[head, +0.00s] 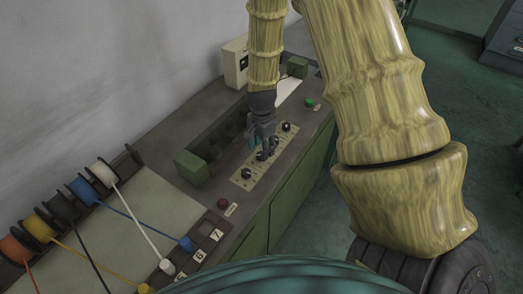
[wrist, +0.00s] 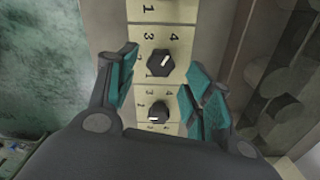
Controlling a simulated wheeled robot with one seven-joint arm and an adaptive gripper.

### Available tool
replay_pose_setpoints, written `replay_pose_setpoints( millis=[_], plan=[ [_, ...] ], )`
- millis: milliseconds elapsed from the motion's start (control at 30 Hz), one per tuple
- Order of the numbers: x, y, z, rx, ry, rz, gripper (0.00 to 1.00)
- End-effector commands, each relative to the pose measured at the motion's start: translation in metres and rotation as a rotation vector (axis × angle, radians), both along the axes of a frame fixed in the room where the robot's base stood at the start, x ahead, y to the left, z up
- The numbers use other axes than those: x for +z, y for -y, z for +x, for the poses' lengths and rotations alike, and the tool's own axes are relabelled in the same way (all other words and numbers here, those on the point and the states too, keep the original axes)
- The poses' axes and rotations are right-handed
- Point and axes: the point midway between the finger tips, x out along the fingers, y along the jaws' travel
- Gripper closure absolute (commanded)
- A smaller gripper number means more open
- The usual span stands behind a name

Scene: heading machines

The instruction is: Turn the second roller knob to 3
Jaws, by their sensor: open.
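A beige strip of roller knobs (head: 247,174) runs along the machine's top. My gripper (head: 264,146) points down over the middle of this strip and hides part of it. In the wrist view my gripper (wrist: 163,60) is open, with teal-padded fingers on either side of a black upper knob (wrist: 160,62). I cannot tell whether the fingers are level with the knob or above it. The upper knob's white mark points up and right, toward the 4. A lower black knob (wrist: 158,111) sits nearer the palm, its white mark pointing left. Which one counts as second is not clear.
A red button (head: 223,203) and a green button (head: 309,102) flank the strip. Green blocks (head: 190,166) stand by the roller slot. Wire spools (head: 103,172) with numbered guides are at the left. A wall rises behind the machine.

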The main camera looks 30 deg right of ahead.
Motion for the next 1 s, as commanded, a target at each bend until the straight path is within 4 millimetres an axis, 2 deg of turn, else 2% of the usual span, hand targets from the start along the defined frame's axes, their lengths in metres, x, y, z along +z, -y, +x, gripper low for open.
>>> replay_pose_setpoints(
  millis=[300, 733, 900, 1000],
  plan=[
    [-0.024, 0.001, 0.000, -0.002, -0.002, 0.000, 0.49],
    [-0.029, 0.000, 0.000, -0.002, 0.000, 0.000, 0.49],
    [-0.029, 0.000, 0.000, -0.002, -0.001, 0.000, 0.80],
    [-0.029, 0.000, 0.000, -0.002, -0.001, 0.000, 0.95]
  ],
)
